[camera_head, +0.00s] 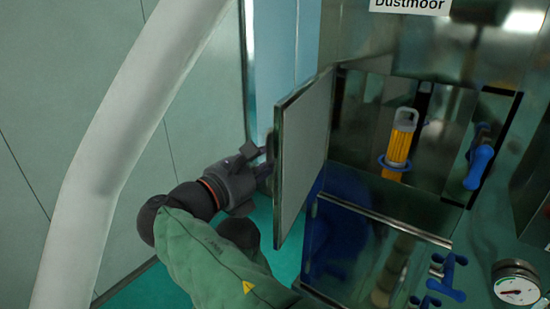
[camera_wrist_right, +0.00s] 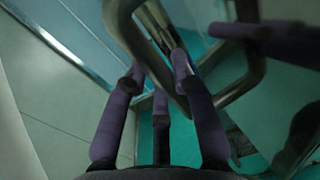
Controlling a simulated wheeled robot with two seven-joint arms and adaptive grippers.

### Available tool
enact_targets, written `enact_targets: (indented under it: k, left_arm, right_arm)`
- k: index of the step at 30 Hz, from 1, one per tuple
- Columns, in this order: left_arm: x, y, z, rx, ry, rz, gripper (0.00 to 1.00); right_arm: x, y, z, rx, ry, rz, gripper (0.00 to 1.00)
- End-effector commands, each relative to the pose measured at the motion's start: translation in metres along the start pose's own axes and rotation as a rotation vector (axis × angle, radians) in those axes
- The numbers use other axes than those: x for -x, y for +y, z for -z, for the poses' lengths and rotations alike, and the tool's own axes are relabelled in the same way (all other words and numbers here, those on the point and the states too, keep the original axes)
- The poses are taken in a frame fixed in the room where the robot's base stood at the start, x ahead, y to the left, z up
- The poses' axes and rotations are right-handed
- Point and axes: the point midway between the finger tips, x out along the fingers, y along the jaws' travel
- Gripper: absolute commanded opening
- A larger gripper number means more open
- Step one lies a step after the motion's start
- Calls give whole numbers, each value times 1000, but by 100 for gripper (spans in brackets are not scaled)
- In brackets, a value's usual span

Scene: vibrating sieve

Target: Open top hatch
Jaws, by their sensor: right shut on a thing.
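The top hatch (camera_head: 302,150) is a grey-panelled door with a metal edge. In the head view it stands swung out to the left, with the upper compartment (camera_head: 365,170) open beside it. My right gripper (camera_head: 262,163), on a green-sleeved arm, is at the hatch's outer left face. In the right wrist view the fingers (camera_wrist_right: 168,80) are shut on the hatch's curved metal handle (camera_wrist_right: 148,40). The handle is mostly hidden by the gripper and door in the head view. My left gripper is not in view.
An orange-yellow cylinder (camera_head: 397,148) with a blue ring stands in the compartment. A blue knob (camera_head: 478,167) is to its right. Below are a lower glassy compartment (camera_head: 375,255), more blue knobs (camera_head: 446,275) and a gauge (camera_head: 517,287). A white curved tube (camera_head: 115,140) crosses the left side.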

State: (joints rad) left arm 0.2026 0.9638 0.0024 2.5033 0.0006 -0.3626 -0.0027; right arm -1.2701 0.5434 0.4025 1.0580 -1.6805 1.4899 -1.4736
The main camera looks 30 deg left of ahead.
Motion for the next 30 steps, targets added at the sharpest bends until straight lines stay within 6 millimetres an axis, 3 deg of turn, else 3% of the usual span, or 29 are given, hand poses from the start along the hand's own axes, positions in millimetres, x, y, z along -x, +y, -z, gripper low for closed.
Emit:
enact_targets:
  k: [18,19,20,30]
  left_arm:
    - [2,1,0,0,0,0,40]
    - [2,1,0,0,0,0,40]
    - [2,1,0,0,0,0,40]
    - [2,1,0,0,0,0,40]
  right_arm:
    - [-1,3,-2,-3,-2,19,0]
    - [-1,3,-3,-3,-2,19,34]
    - [-1,3,-2,-3,-2,19,37]
    - [2,4,-1,-1,-1,18,37]
